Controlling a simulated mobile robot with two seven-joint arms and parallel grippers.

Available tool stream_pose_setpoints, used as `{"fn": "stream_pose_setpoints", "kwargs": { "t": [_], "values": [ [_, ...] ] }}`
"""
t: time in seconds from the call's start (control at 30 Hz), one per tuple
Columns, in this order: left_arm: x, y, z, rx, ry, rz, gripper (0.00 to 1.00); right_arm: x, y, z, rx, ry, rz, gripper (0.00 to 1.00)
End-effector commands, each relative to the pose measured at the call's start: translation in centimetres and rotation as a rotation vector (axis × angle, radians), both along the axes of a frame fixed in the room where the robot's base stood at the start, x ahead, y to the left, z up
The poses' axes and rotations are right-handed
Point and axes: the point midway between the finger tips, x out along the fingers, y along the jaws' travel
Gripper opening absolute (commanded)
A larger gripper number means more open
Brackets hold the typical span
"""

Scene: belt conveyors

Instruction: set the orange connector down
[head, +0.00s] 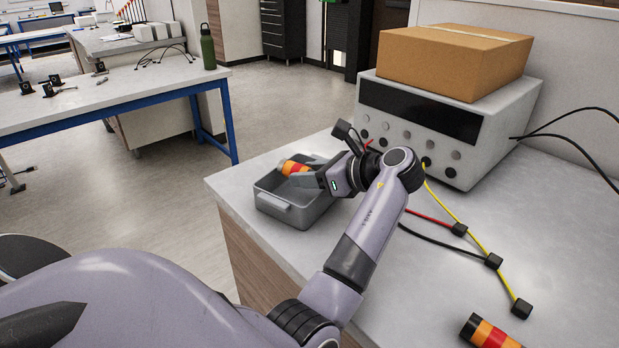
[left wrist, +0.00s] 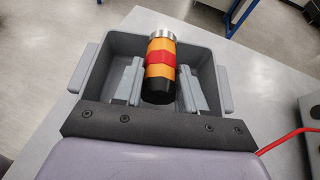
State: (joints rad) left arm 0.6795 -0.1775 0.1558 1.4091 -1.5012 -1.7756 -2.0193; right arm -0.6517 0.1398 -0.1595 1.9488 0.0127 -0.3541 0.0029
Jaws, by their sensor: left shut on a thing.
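An orange connector (head: 294,168) with a red band, a black end and a silver end is in the jaws of my left gripper (head: 304,178). In the left wrist view the connector (left wrist: 161,66) lies between the two grey fingers (left wrist: 158,92), its silver end pointing away. It is over the grey bin (head: 285,206), which shows around it in the left wrist view (left wrist: 93,73). I cannot tell whether the connector touches the bin floor. My right gripper is in neither view.
A second orange, red and black connector (head: 490,333) lies at the counter's front right. Red, black and yellow cables (head: 470,238) cross the counter (head: 420,290).

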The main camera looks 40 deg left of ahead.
Motion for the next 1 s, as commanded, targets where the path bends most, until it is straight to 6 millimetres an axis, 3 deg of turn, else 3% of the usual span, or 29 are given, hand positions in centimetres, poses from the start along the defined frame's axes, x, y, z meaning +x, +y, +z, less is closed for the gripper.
{"fn": "stream_pose_setpoints", "kwargs": {
  "t": [0.1,0.87,0.9,0.97,1.0],
  "values": [
    [0.0,0.0,-1.1,-0.001,0.000,0.000,0.09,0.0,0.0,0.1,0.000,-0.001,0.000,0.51],
    [-0.1,-0.1,-2.7,-0.007,0.004,0.000,0.09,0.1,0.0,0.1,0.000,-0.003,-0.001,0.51],
    [-0.1,-0.1,-2.9,-0.008,0.006,0.000,0.47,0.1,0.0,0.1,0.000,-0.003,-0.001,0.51],
    [-0.1,-0.1,-2.9,-0.010,0.008,0.000,0.66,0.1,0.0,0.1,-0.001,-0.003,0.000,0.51],
    [-0.1,-0.1,-3.0,-0.011,0.009,0.001,0.66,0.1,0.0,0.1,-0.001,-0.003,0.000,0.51]
  ]
}}
